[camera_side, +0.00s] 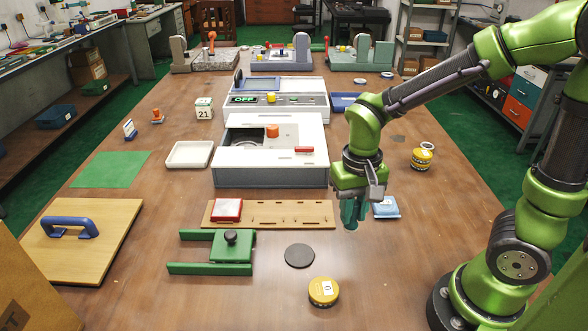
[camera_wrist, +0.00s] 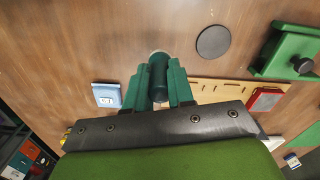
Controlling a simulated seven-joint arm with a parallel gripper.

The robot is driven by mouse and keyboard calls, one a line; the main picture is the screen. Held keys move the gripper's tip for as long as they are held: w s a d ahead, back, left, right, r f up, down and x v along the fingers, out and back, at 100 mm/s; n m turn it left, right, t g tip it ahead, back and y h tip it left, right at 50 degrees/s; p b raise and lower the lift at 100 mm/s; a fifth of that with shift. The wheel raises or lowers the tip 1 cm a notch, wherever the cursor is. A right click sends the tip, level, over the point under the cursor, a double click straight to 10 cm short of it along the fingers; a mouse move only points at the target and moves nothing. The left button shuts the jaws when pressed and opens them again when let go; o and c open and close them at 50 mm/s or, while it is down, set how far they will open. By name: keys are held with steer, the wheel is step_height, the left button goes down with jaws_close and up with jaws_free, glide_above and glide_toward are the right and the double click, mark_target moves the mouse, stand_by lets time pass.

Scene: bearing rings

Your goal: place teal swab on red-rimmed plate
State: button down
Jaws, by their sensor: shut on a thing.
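My gripper (camera_side: 352,222) is shut on the teal swab and holds it over the table, right of the wooden strip. In the wrist view, the dark teal swab (camera_wrist: 158,76) shows as a short cylinder between the two green fingers of my gripper (camera_wrist: 158,88), with a pale tip at its far end. In the side view the fingers largely hide it. A red square plate (camera_side: 228,210) lies on the left end of the wooden strip, left of my gripper; it also shows in the wrist view (camera_wrist: 265,102).
A blue-and-white packet (camera_side: 386,207) lies just right of my gripper. A dark disc (camera_side: 299,256), a yellow round tin (camera_side: 323,292) and a green slide fixture (camera_side: 232,248) stand nearer the front. A white-and-grey box (camera_side: 270,172) stands behind the wooden strip (camera_side: 290,222).

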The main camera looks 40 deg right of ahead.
steer(key=w+a+f, duration=0.2)
steer(key=w+a, duration=0.3)
steer(key=w, duration=0.6)
glide_above(227, 207)
steer(key=shift+f+m, duration=0.2)
steer(key=shift+m, duration=0.1)
steer(key=shift+f, duration=1.75)
steer(key=shift+f, duration=0.2)
steer(key=c, duration=1)
jaws_free()
steer(key=shift+r, duration=0.1)
